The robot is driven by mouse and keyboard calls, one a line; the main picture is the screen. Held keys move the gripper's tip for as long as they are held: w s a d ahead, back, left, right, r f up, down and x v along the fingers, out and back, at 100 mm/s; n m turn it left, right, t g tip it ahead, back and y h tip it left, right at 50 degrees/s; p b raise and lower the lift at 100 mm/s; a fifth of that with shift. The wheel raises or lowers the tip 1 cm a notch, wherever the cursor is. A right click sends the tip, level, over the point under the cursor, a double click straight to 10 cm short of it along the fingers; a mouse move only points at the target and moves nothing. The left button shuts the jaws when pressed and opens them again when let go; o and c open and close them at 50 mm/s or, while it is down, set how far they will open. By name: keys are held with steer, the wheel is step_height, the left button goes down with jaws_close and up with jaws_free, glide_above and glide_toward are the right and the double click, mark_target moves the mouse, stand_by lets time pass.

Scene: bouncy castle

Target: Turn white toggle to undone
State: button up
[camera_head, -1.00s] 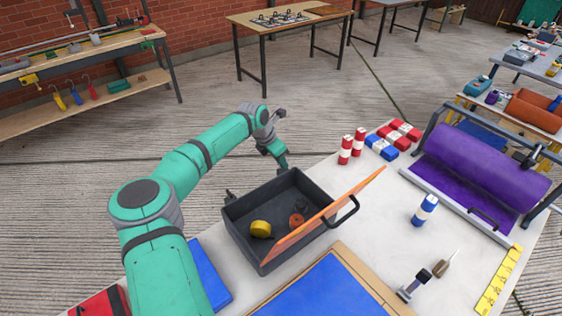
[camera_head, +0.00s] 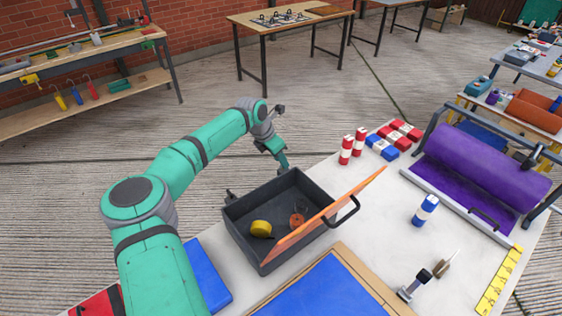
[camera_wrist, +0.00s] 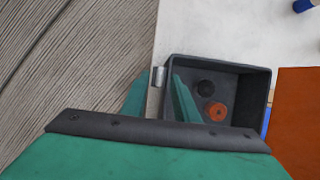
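A small pale grey-white toggle (camera_wrist: 158,77) sits on the outer side of the dark grey open box (camera_wrist: 220,62). In the wrist view my gripper (camera_wrist: 160,76) is open, with one teal finger on each side of the toggle. I cannot tell whether either finger touches it. In the head view my gripper (camera_head: 282,162) points down at the far edge of the box (camera_head: 245,237), and the toggle there cannot be made out.
The box holds a yellow round piece (camera_head: 261,228) and an orange round piece (camera_head: 297,220). Free floor lies left of the box.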

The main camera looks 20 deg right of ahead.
steer(key=v, duration=0.9)
steer(key=shift+f, duration=0.1)
steer(key=x, duration=1)
steer(key=shift+d+f, duration=0.15)
steer(key=shift+f, duration=0.15)
